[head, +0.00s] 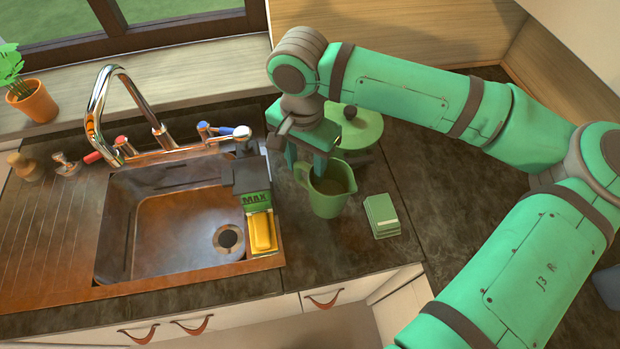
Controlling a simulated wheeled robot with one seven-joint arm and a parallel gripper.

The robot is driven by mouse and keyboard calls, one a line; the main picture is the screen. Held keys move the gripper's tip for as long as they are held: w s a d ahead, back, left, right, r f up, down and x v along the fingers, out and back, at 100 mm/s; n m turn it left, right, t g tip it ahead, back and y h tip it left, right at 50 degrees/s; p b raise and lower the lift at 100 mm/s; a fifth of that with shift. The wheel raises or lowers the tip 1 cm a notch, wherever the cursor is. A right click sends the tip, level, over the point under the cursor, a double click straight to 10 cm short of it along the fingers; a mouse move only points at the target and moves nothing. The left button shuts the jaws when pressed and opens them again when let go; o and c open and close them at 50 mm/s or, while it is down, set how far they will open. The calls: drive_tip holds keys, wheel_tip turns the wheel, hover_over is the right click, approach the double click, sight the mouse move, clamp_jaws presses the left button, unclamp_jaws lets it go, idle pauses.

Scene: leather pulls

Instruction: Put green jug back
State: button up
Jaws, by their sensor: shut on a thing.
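The green jug (327,199) is upright on or just above the dark counter, to the right of the sink; I cannot tell whether its base touches the counter. Its handle points left and its open top shows. My gripper (312,168) reaches down from above and is shut on the jug at its upper rim. The fingertips are partly hidden by the jug and the gripper body.
A sink (170,236) with a chrome tap (112,85) lies to the left. A sponge holder (258,215) hangs at its right edge. A green lidded pot (358,127) stands behind the jug. A small green block (382,215) lies to the right. The counter's front right is clear.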

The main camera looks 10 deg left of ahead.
drive_tip(key=shift+w+d+f, duration=0.1)
drive_tip(key=shift+f, duration=2.25)
drive_tip(key=o, duration=1.5)
drive_tip(key=shift+f, duration=0.1)
wheel_tip(320, 180, up, 12)
drive_tip(key=shift+r, duration=0.15)
